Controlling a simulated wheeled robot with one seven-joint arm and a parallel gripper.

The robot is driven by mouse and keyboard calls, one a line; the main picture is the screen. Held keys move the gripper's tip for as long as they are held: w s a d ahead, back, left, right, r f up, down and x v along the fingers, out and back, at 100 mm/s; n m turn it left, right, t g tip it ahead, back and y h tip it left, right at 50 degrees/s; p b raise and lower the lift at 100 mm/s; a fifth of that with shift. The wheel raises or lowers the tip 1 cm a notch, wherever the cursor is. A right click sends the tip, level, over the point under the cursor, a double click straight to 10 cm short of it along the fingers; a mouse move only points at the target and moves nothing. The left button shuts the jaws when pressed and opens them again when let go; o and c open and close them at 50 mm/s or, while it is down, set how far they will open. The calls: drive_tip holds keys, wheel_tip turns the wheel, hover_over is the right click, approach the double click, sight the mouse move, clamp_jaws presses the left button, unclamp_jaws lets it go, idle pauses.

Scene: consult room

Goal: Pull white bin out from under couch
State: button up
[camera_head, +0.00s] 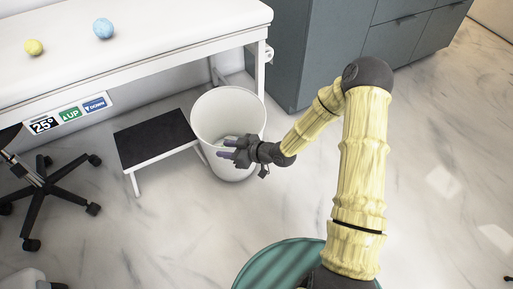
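The white bin (231,105) is a round, open-topped bin standing upright on the floor at the right end of the white couch (160,46). Its back part is close to or under the couch's edge. My gripper (228,148) is at the near right side of the bin, with its fingers pointing left across the bin's front. The fingers look spread apart. Whether they touch the bin wall or reach over the rim is hard to tell at this size. Something small and pale shows low in the bin near the fingers.
A black-topped step stool (157,138) stands just left of the bin. A wheeled chair base (45,190) is at the far left. Grey cabinets (330,45) stand behind on the right. Two balls lie on the couch. The marble floor in front is clear.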

drive_tip(key=p+v, duration=0.6)
drive_tip(key=v, duration=0.9)
drive_tip(key=shift+d, duration=0.4)
drive_tip(key=shift+a, duration=0.1)
drive_tip(key=b+x, duration=0.7)
drive_tip(key=x, duration=0.9)
drive_tip(key=shift+w+a, duration=0.15)
drive_tip(key=shift+a, duration=0.15)
